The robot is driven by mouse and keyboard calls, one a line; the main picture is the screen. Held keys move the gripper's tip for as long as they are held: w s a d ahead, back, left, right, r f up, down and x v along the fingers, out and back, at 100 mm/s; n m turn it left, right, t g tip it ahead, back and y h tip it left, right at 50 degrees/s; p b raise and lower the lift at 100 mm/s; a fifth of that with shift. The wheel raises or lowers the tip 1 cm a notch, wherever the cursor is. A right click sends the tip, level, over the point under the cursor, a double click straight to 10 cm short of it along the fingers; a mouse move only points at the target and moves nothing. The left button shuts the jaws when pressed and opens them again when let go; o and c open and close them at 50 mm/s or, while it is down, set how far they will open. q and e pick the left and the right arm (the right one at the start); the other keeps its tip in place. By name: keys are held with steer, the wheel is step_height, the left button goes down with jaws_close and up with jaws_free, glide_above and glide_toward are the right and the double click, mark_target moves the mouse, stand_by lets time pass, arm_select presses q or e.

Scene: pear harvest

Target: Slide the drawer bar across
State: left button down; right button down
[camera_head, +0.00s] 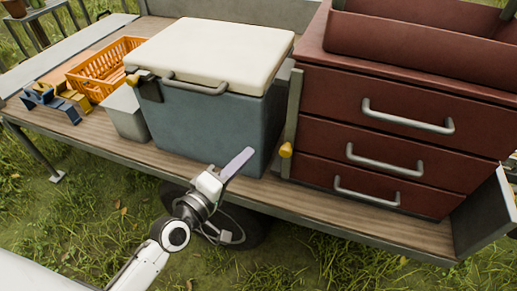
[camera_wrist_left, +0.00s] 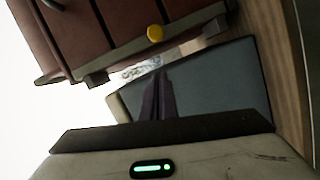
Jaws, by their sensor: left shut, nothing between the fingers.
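The drawer bar (camera_head: 293,120) is an upright grey metal strip at the left edge of the red drawer cabinet (camera_head: 385,125). Its yellow knob (camera_head: 285,149) sticks out near its lower part. In the left wrist view the bar (camera_wrist_left: 125,52) runs slantwise beside the drawers, with the yellow knob (camera_wrist_left: 155,33) on it. My left gripper (camera_head: 250,151) is shut and empty, its purple fingers in front of the cooler, left of the knob and apart from it. The shut fingers (camera_wrist_left: 161,78) also show in the left wrist view. My right gripper is not in view.
A blue-grey cooler (camera_head: 205,125) with a cream lid stands left of the cabinet. Three drawer handles (camera_head: 385,160) project from the cabinet front. An orange crate (camera_head: 100,70) and a small grey box (camera_head: 125,113) are farther left. Open space lies before the wooden bed edge.

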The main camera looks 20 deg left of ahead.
arm_select(q)
steer(key=shift+v, duration=2.2)
steer(key=s+d+f+m+g+y, duration=0.1)
steer(key=s+f+m+g, duration=0.3)
steer(key=s+f+m, duration=0.3)
steer(key=s+d+f+m+g+y, duration=0.1)
steer(key=s+f+m+g, duration=0.3)
steer(key=f, duration=1)
steer(key=s+m, duration=0.3)
steer(key=s, duration=0.2)
steer(key=shift+s+d+f, duration=0.25)
steer(key=shift+s+d, duration=0.05)
steer(key=shift+s, duration=0.1)
